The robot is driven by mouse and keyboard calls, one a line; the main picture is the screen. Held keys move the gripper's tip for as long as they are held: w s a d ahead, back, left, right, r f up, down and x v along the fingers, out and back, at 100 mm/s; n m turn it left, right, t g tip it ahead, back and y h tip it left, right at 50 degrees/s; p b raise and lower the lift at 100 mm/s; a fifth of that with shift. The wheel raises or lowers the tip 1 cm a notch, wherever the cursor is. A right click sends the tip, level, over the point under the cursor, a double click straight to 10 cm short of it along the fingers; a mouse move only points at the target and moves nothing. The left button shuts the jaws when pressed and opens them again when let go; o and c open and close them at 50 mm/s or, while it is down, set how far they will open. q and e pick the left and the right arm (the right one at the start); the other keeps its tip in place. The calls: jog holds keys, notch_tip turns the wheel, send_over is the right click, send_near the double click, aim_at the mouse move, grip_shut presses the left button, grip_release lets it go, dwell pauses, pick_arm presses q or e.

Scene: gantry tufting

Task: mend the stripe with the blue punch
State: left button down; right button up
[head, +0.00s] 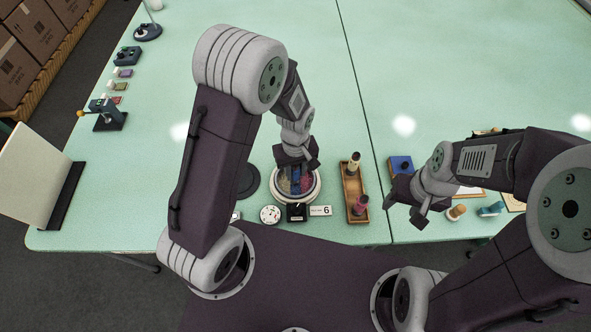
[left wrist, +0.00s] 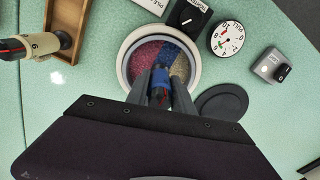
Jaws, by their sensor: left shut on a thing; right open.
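The round white frame (head: 291,199) stands near the table's front edge, with pink, blue and beige stripes of pile inside it. It also shows in the left wrist view (left wrist: 194,75), where the blue stripe (left wrist: 171,52) runs between pink and beige. My left gripper (head: 298,164) is over the frame, shut on the blue punch (left wrist: 160,88). The punch is mostly hidden by the fingers, and I cannot tell whether its tip touches the pile. My right gripper (head: 407,208) is open and empty, apart from the frame, right of the wooden tray.
The wooden tray (head: 349,206) holds two other punches (head: 354,163). A black knob (left wrist: 187,17), a round gauge (left wrist: 228,38), a small grey button box (left wrist: 270,66) and a dark disc (left wrist: 222,102) surround the frame. The table behind is largely clear.

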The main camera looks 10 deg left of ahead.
pick_arm(q)
notch_tip(320, 180, up, 6)
jog(key=p, duration=0.5)
